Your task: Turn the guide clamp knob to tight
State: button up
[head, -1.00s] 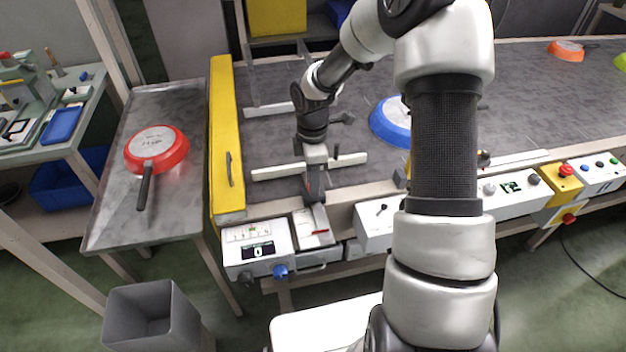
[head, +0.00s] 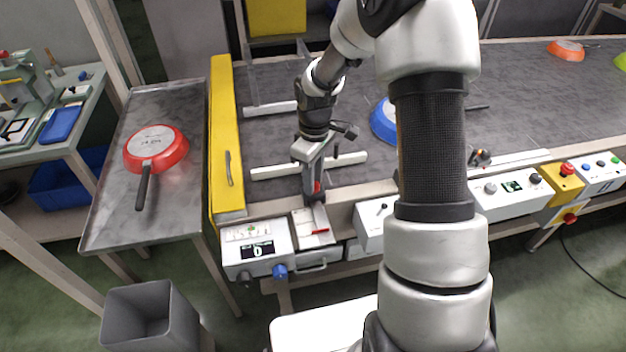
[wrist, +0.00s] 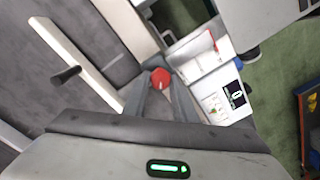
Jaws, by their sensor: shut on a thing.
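The guide clamp knob (wrist: 160,77) is a small red knob at the front side of the belt. In the wrist view it sits between the two grey fingers of my gripper (wrist: 161,88). In the head view my gripper (head: 314,190) points down at the belt's front edge, and a bit of red shows at its tips. My gripper is shut on the knob and hides most of it. The white guide rail (head: 275,172) runs behind my gripper, with a black post (wrist: 66,75) standing on it. I cannot read how tight the knob is.
A control box with a display (head: 258,250) and a panel with a red lever (head: 313,228) stand just in front of my gripper. A yellow guard (head: 226,130) is to the left. A blue pan (head: 384,122) lies on the belt, partly behind my arm.

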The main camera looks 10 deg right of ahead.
aim_at(316, 184)
jog(key=m, duration=0.5)
jog(key=shift+m+b, duration=0.3)
jog(key=shift+b, duration=0.1)
jog(key=m, duration=0.4)
jog(key=shift+m, duration=0.4)
jog(key=shift+d, duration=0.1)
jog(key=o, duration=1)
jog(key=shift+o, duration=0.2)
jog(key=shift+r, duration=0.1)
notch_tip(316, 184, up, 17)
jog(key=p, duration=0.1)
jog(key=shift+d+r, duration=0.15)
jog(key=shift+d, duration=0.15)
jog(key=shift+s+r, duration=0.1)
